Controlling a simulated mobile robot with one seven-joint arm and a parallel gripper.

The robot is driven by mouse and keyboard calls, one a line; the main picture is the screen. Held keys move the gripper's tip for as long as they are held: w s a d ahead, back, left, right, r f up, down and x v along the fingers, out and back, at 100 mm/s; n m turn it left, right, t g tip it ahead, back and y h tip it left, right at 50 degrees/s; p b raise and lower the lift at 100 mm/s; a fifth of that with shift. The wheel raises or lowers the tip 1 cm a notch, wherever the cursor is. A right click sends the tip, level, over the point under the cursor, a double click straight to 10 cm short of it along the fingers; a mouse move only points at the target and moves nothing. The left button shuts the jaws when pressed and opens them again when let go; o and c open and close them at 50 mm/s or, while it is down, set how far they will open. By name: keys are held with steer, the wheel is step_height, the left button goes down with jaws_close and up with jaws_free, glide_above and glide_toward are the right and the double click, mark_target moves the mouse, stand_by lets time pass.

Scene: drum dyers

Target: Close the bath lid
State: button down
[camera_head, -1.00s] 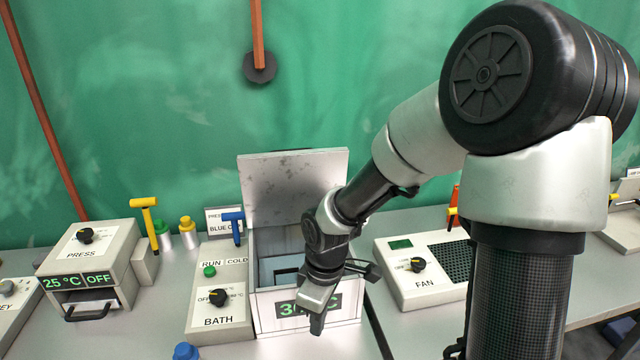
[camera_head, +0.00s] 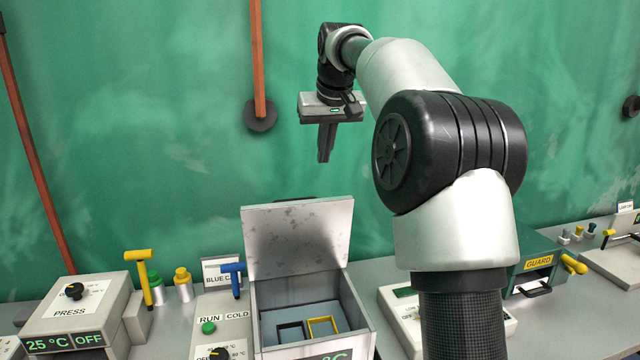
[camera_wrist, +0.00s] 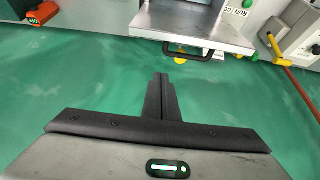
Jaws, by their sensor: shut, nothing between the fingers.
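The bath lid (camera_head: 297,236) is a grey metal plate, raised and leaning back at the rear of the bath (camera_head: 356,312). The bath's box is open, with a dark frame (camera_head: 290,331) and a yellow frame (camera_head: 322,326) inside. My gripper (camera_head: 325,158) is shut and empty, pointing down in the air above and behind the lid, clear of it. In the wrist view the shut fingers (camera_wrist: 161,88) lie below the lid (camera_wrist: 190,26), whose dark handle (camera_wrist: 188,52) shows at its edge, apart from the fingers.
The bath's control panel (camera_head: 210,330) and a blue-handled tool (camera_head: 234,278) stand left of the box. The press (camera_head: 80,308) is further left, the guard box (camera_head: 535,268) at right. A hanging brown bar (camera_head: 258,60) is left of my gripper.

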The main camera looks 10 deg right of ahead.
steer(key=f, duration=0.6)
steer(key=w+f, duration=0.1)
steer(key=f, duration=0.2)
steer(key=shift+d+b, duration=0.1)
steer(key=shift+b, duration=0.2)
steer(key=shift+s, duration=0.2)
steer(key=shift+f, duration=0.15)
